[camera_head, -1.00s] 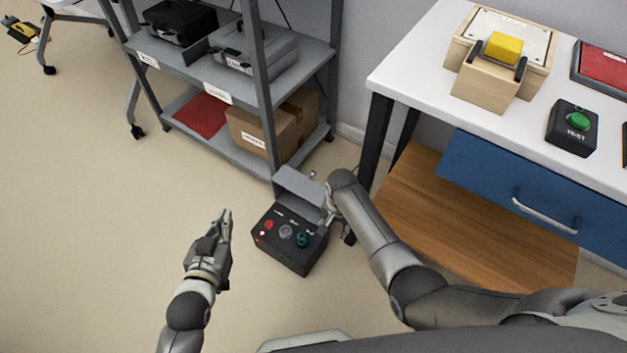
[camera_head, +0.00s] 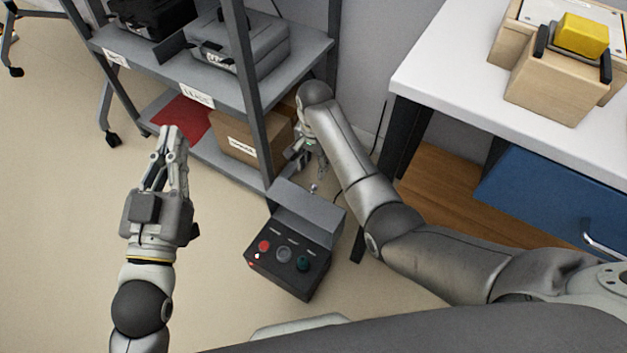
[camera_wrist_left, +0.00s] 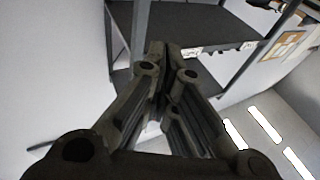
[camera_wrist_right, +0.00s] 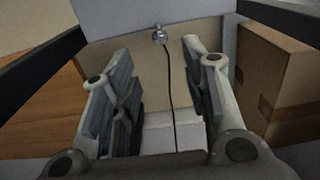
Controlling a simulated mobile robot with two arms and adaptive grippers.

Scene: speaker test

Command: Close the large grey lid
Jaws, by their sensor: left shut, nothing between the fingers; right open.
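A grey lid (camera_head: 308,213) stands raised and tilted along the back edge of a black control box (camera_head: 290,262) on the floor. The box top carries red, grey and dark green controls. My right gripper (camera_head: 312,165) is open behind the lid, partly hidden by its own arm. Its spread fingers (camera_wrist_right: 160,95) have nothing between them in the right wrist view. My left gripper (camera_head: 172,135) is shut and empty, left of the box and apart from it. Its closed fingers (camera_wrist_left: 157,50) show in the left wrist view.
A grey metal shelf (camera_head: 190,85) with cases and a cardboard box (camera_head: 250,137) stands behind the control box. A white desk (camera_head: 440,75) with a blue drawer (camera_head: 540,195) is at right. A small metal ball (camera_head: 313,188) sits behind the lid. The floor at left is clear.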

